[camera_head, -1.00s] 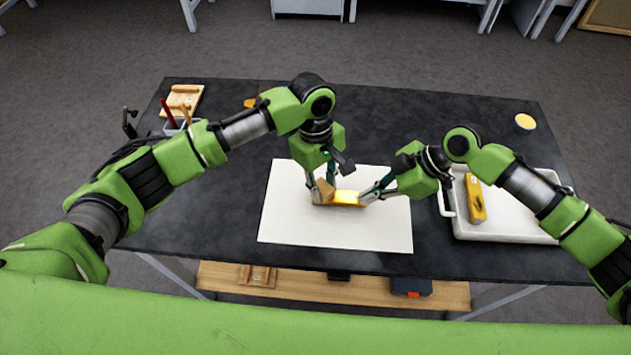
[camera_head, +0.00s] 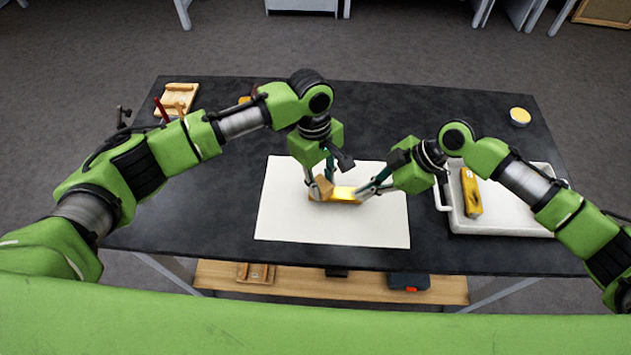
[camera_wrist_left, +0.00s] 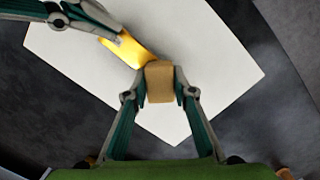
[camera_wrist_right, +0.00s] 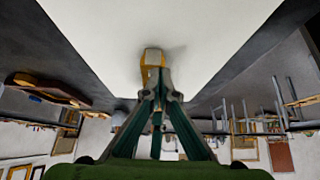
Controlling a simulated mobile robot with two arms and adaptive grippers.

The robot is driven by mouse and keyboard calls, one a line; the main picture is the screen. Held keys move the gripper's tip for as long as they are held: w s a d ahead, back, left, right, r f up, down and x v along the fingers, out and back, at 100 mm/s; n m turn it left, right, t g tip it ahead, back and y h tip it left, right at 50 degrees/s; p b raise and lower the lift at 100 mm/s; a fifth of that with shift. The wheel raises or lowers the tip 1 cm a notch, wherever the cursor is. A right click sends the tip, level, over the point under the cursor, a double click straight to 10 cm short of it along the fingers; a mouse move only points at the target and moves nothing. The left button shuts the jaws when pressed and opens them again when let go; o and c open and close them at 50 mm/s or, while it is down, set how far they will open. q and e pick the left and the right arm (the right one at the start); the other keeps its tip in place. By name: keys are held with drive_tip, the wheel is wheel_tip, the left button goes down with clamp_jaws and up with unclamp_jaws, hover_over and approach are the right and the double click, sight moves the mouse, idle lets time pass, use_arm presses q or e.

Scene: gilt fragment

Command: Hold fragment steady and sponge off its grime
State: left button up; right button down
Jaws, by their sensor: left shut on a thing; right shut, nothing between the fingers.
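The gilt fragment (camera_head: 343,195), a small golden bar, lies on the white sheet (camera_head: 290,222). My left gripper (camera_head: 319,188) is shut on a tan block, the sponge (camera_head: 322,186), at the fragment's left end. The left wrist view shows the sponge (camera_wrist_left: 159,80) between the fingers, touching or just over the end of the fragment (camera_wrist_left: 128,48). My right gripper (camera_head: 362,192) is shut and empty, its tips at the fragment's right end. They also show in the left wrist view (camera_wrist_left: 115,37). Any grime is too small to make out.
A white tray (camera_head: 500,226) at the right holds a yellow block (camera_head: 470,192). A round yellow-topped tin (camera_head: 520,116) stands at the back right. A wooden piece (camera_head: 177,98) lies at the back left.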

use_arm(q)
drive_tip(key=shift+d, duration=0.9)
use_arm(e)
drive_tip(key=shift+s+f, duration=0.1)
drive_tip(key=shift+f, duration=0.1)
use_arm(q)
drive_tip(key=shift+a, duration=2.3)
drive_tip(key=shift+d+r, duration=0.15)
drive_tip(key=shift+r, duration=3.9)
use_arm(e)
drive_tip(key=shift+r, duration=0.95)
wheel_tip(320, 180, up, 4)
drive_tip(key=shift+r, duration=0.2)
